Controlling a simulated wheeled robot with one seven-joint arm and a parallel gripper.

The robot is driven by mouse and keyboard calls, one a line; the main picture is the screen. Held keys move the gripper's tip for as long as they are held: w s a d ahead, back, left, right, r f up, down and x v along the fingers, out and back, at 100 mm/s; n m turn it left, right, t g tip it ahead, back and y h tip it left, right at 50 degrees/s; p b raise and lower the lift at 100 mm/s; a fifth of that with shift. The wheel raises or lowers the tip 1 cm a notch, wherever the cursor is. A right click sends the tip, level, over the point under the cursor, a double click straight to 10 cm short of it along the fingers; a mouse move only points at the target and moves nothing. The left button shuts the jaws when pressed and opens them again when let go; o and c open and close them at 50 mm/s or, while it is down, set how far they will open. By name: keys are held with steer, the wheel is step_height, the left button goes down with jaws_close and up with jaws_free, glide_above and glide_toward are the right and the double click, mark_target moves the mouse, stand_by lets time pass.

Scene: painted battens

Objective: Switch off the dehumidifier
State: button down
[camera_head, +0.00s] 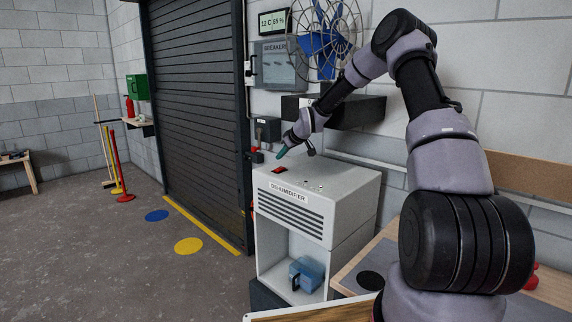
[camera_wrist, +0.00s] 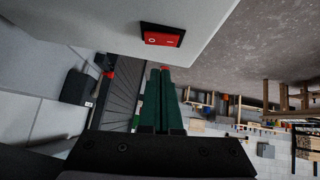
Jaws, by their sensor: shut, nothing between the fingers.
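The dehumidifier (camera_head: 295,205) is a white-grey cabinet with a labelled, slatted front, standing by the wall. A red rocker switch (camera_head: 280,170) in a black frame is set in its top. The switch also shows in the wrist view (camera_wrist: 162,38), with its "O" and "I" marks visible; I cannot tell which side is pressed. My gripper (camera_head: 281,153) is shut and empty, just above the top near the switch. In the wrist view its green fingers (camera_wrist: 160,98) lie together, apart from the switch. A blue container (camera_head: 307,275) sits in the open bay below.
A dark wall shelf (camera_head: 352,111), a caged blue fan (camera_head: 326,40) and a breaker box (camera_head: 283,66) are behind my arm. A wooden bench (camera_head: 352,272) stands to the right. A dark roller shutter (camera_head: 200,110) is to the left, with open floor before it.

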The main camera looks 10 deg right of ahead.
steer(key=v, duration=0.9)
steer(key=shift+s+d+r, duration=0.2)
steer(key=shift+s, duration=0.15)
steer(key=shift+d, duration=0.1)
steer(key=shift+w+d+r, duration=0.15)
steer(key=shift+w+d, duration=0.25)
steer(key=shift+w, duration=0.05)
glide_above(279, 169)
steer(key=s+d, duration=0.2)
steer(key=f, duration=0.6)
steer(key=shift+w+f, duration=0.2)
steer(key=shift+f, duration=0.1)
steer(key=f, duration=0.3)
steer(key=shift+w+f, duration=0.2)
steer(key=shift+w, duration=0.15)
steer(key=shift+d+f, duration=0.1)
steer(key=shift+f, duration=0.4)
